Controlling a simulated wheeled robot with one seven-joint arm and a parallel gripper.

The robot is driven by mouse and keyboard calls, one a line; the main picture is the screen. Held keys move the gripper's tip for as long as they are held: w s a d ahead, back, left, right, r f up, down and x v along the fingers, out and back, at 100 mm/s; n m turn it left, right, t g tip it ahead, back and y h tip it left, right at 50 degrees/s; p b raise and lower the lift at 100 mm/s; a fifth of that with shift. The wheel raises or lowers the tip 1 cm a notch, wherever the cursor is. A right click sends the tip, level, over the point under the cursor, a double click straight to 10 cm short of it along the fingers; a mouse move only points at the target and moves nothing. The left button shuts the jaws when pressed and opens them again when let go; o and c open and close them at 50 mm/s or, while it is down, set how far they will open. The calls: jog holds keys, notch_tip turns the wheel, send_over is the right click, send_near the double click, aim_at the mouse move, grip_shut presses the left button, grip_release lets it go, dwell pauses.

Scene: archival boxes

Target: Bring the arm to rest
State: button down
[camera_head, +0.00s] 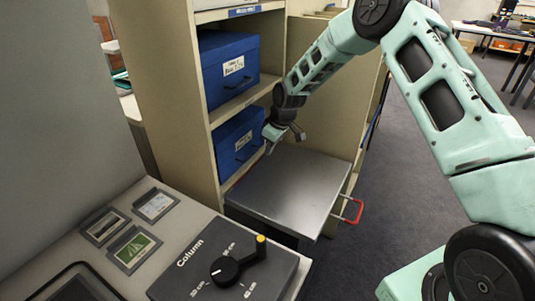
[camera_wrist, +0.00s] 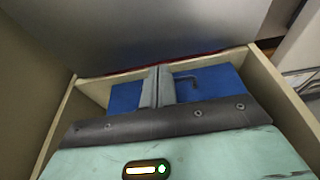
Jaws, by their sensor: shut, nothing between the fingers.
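My teal arm comes in from the right in the head view and reaches over to the shelf unit. My gripper (camera_head: 273,140) is in front of the lower shelf, above the grey metal platform, and looks empty. In the wrist view its two grey fingers (camera_wrist: 157,86) are side by side with no object between them. A blue box with a handle (camera_wrist: 205,82) shows behind the fingers there, and they hide part of the blue. I cannot tell from these views how far the fingers are from it.
Blue boxes stand on the upper (camera_head: 228,65) and lower (camera_head: 237,142) shelves of the beige unit (camera_head: 178,90). The grey platform (camera_head: 290,190) has a red handle (camera_head: 350,212) and a bare top. A column control panel (camera_head: 225,265) is in front.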

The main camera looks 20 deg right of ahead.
jog(key=a+v, duration=0.1)
jog(key=v, duration=0.4)
jog(key=s+a+r+g, duration=0.1)
jog(key=s+a+r, duration=0.4)
jog(key=s+a, duration=0.3)
jog(key=s+a+r+g, duration=0.1)
jog(key=s+a+r, duration=0.45)
jog(key=s, duration=0.55)
jog(key=s+r+h, duration=0.1)
jog(key=s+r, duration=0.2)
jog(key=s, duration=2.2)
notch_tip(320, 180, up, 15)
jog(key=p, duration=1.5)
jog(key=shift+w+a+g+p, duration=0.2)
jog(key=shift+w+g+p, duration=0.1)
jog(key=shift+w, duration=0.1)
